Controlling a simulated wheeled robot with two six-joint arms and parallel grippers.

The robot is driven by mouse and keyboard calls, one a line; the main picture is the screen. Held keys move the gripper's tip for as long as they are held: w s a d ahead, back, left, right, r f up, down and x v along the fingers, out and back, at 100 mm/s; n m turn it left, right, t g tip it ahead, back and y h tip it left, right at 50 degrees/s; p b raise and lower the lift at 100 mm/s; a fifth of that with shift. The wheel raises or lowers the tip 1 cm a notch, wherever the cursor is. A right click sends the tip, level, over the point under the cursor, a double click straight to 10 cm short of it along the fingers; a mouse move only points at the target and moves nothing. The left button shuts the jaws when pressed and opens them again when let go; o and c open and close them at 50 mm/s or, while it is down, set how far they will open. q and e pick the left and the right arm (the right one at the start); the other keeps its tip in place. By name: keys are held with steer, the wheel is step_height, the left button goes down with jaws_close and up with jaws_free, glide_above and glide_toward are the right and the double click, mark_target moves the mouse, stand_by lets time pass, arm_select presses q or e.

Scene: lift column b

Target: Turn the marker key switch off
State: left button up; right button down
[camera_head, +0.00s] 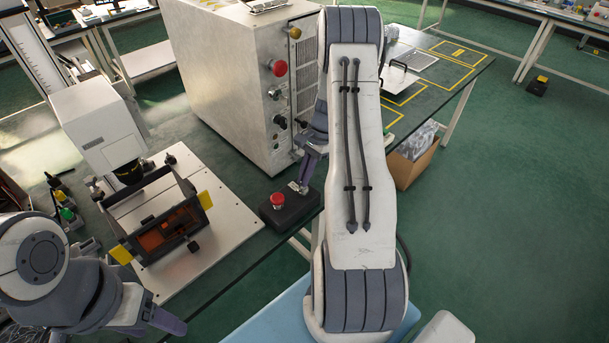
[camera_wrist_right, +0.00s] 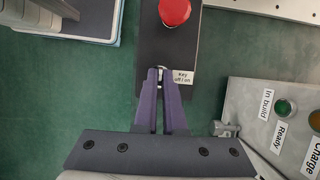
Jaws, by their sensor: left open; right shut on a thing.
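A black control box (camera_head: 290,212) with a red mushroom button (camera_head: 277,200) sits at the table edge below the large machine. In the right wrist view the box (camera_wrist_right: 153,45) shows the red button (camera_wrist_right: 174,11) and a white label (camera_wrist_right: 183,77) reading "key off / on". A small metal key (camera_wrist_right: 160,71) is beside the label, mostly hidden between the fingertips. My right gripper (camera_wrist_right: 160,79) is shut on the key; in the head view the gripper (camera_head: 301,187) reaches down to the box. My left gripper (camera_head: 165,322) is open at the lower left, away from the box.
The large beige machine (camera_head: 222,85) stands just behind the box. A fixture with an orange window (camera_head: 165,232) stands on a white plate at left. The right wrist view shows a panel with a green button (camera_wrist_right: 283,107) at right.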

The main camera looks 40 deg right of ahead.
stand_by(0.5)
steer(key=c, duration=1)
jaws_free()
steer(key=b+v, duration=0.1)
steer(key=v, duration=0.9)
steer(key=shift+r, duration=0.25)
steer(key=shift+w, duration=0.1)
steer(key=s+a+r+n+t+h, duration=0.15)
steer(key=s+a+n, duration=0.25)
steer(key=a+n, duration=0.7)
steer(key=s+a+r+n+t+h, duration=0.1)
steer(key=s+a+n+t+h, duration=0.2)
steer(key=a+n, duration=0.8)
steer(key=s+a+r+n+g, duration=0.1)
steer(key=s+a+r+g, duration=0.1)
steer(key=s+a, duration=0.5)
steer(key=s+a+r+n+g, duration=0.1)
steer(key=s+a+r+g, duration=0.1)
steer(key=s+a, duration=0.5)
steer(key=a+r+y, duration=0.1)
steer(key=a, duration=0.1)
steer(key=shift+s+a+r, duration=0.25)
steer(key=shift+a+r, duration=0.05)
steer(key=shift+r, duration=0.05)
